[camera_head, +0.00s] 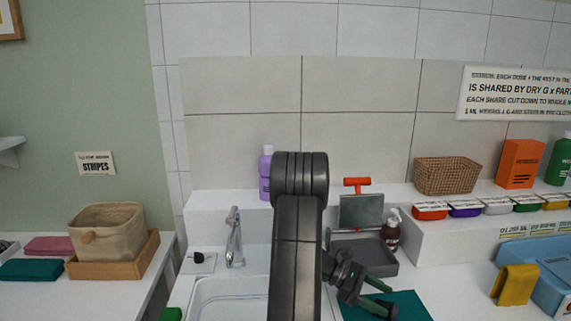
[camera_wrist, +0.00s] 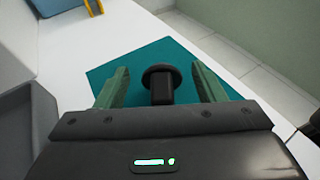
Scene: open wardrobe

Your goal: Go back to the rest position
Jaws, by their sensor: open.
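My gripper (camera_head: 386,297) is low at the front, right of the sink, over a teal cloth (camera_head: 412,307). In the wrist view, its two green fingers (camera_wrist: 160,76) are spread apart above the teal cloth (camera_wrist: 225,85). A black object with a round disc and a short block-like stem (camera_wrist: 160,86) shows between the fingers, with a gap on either side. I cannot tell what it is or whether it rests on the cloth. My arm is bent and hides part of the sink and counter in the head view.
A sink (camera_head: 207,298) with a tap (camera_head: 234,238) lies left. A blue basin (camera_head: 545,262) with a yellow cloth (camera_head: 514,285) stands right.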

